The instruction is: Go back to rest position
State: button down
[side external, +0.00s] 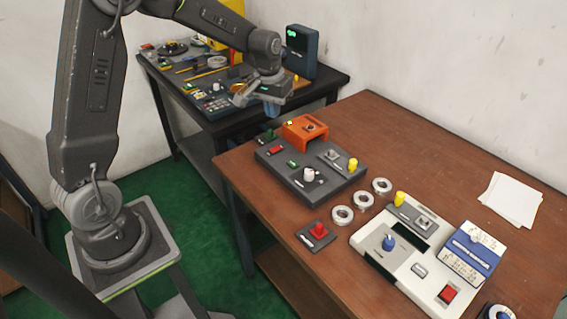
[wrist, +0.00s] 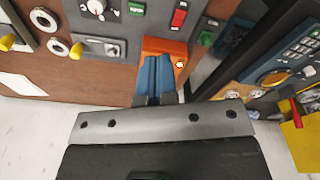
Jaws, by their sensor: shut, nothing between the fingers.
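My gripper (side external: 271,108) hangs in the air over the gap between the wooden table and the dark back bench, left of and above the orange block (side external: 304,130). Its blue fingers (wrist: 157,62) are together and empty in the wrist view, with the orange block showing behind their tips. Three pale bearing rings lie in a row on the wooden table: one at the back (side external: 382,186), one in the middle (side external: 362,201) and one at the front (side external: 342,215). Two rings show at the wrist view's upper left, one higher (wrist: 43,18) and one lower (wrist: 58,46).
The wooden table (side external: 430,145) holds a dark control panel (side external: 318,194), a white panel (side external: 395,262), a red button box (side external: 317,234) and white papers (side external: 511,199). The back bench (side external: 225,123) carries several devices, including an upright dark box (side external: 302,52) close behind my gripper.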

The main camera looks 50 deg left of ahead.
jog(key=s+d+r+m+t, duration=0.2)
jog(key=s+d+r, duration=0.5)
jog(key=s+r, duration=0.3)
jog(key=s+d+r+m+t, duration=0.1)
jog(key=s+d, duration=0.2)
jog(key=s, duration=0.4)
jog(key=s+d+r+m+t, duration=0.1)
jog(key=s+d, duration=0.2)
jog(key=s, duration=0.4)
jog(key=shift+m, duration=0.4)
jog(key=c, duration=1.8)
grip_release()
